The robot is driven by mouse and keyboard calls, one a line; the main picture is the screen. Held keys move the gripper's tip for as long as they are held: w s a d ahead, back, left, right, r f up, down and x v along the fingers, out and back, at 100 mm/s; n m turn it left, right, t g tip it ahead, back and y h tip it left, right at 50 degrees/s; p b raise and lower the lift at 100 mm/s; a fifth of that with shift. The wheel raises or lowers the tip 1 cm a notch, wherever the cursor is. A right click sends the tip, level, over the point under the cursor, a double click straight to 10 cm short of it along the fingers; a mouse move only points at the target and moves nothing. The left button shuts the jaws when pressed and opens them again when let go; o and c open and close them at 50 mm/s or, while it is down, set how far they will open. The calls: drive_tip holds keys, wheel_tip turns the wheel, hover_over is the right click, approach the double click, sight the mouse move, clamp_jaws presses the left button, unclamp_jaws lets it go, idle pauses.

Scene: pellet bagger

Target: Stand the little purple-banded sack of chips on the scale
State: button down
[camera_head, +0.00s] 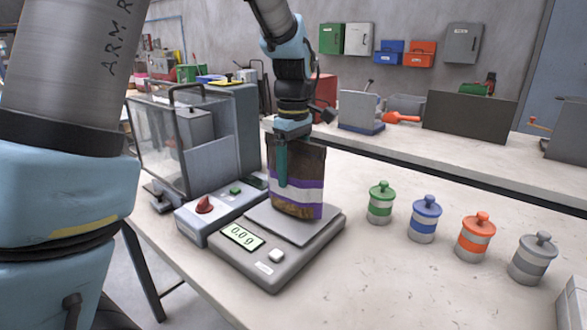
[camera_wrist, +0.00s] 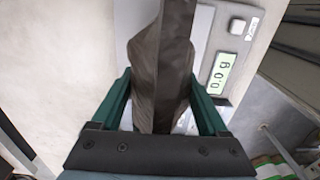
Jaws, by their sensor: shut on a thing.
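The purple-banded sack (camera_head: 309,192) is brown with purple and white bands. My gripper (camera_head: 284,180) is shut on it from above and holds it upright over the pan of the scale (camera_head: 272,270). The scale's display (camera_head: 243,237) reads 0.0 g. The sack's bottom is at or just above the pan; I cannot tell a gap. In the wrist view the sack (camera_wrist: 160,75) sits between the teal fingers of my gripper (camera_wrist: 160,95), and its top hides much of the pan. The display also shows there (camera_wrist: 220,74).
A grey control box with a red knob (camera_head: 204,204) and a clear-sided machine (camera_head: 170,140) stand left of the scale. Green (camera_head: 381,202), blue (camera_head: 424,220), orange (camera_head: 474,238) and grey (camera_head: 532,258) lidded weights stand to the right. Bench space between is clear.

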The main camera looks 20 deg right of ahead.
drive_tip(key=shift+f, duration=0.1)
drive_tip(key=shift+f, duration=0.35)
unclamp_jaws()
wheel_tip(320, 180, up, 11)
drive_tip(key=shift+f+b, duration=0.1)
drive_tip(key=shift+b, duration=0.7)
